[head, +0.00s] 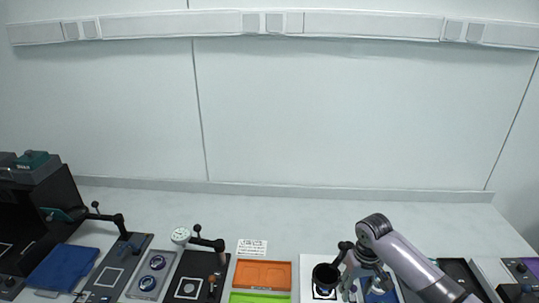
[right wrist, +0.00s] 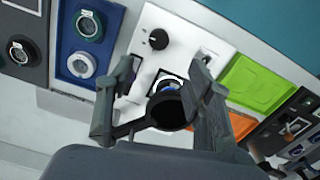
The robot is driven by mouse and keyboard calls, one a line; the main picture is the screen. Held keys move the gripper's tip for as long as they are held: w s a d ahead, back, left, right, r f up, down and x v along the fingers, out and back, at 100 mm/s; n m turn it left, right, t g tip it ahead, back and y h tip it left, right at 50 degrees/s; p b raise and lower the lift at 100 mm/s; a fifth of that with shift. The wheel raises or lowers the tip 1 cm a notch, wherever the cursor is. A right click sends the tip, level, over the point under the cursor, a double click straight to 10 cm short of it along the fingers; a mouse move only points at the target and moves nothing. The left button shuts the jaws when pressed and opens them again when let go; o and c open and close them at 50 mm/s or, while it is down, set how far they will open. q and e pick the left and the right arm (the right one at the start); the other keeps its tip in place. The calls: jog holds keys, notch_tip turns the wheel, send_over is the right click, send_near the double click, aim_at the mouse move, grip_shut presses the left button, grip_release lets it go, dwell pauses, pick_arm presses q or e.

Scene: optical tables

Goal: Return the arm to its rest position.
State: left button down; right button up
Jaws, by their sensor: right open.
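My right arm comes in from the right in the head view. Its gripper (head: 352,268) is low over the bench, beside a black round holder (head: 325,276) on a white plate. In the right wrist view the gripper (right wrist: 163,82) has its two fingers spread apart. My left gripper is not in view.
The white plate (right wrist: 205,45) has a black knob. An orange tray (head: 264,275) and a green tray (right wrist: 253,84) are near it. Dark panels with lever-like fixtures (head: 125,258) stand further left. The back strip of the bench is clear before the wall.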

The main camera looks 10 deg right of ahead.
jog(key=s+a+f+n+t+y, duration=0.1)
jog(key=s+a+f+n, duration=0.3)
jog(key=s+a, duration=0.85)
jog(key=s+r+m+t, duration=0.1)
jog(key=s+r+t, duration=0.25)
jog(key=s, duration=1.05)
notch_tip(320, 180, down, 34)
jog(key=s+d+g+b, duration=0.1)
jog(key=s+g+b, duration=0.1)
jog(key=b, duration=0.5)
jog(key=s+d+f+b, duration=0.1)
jog(key=s+f+b, duration=0.1)
jog(key=s+f, duration=0.6)
jog(key=s+d+f+g+h+b, duration=0.1)
jog(key=s+d+f+b, duration=0.1)
jog(key=s+f, duration=0.6)
notch_tip(320, 180, down, 3)
jog(key=shift+r, duration=0.1)
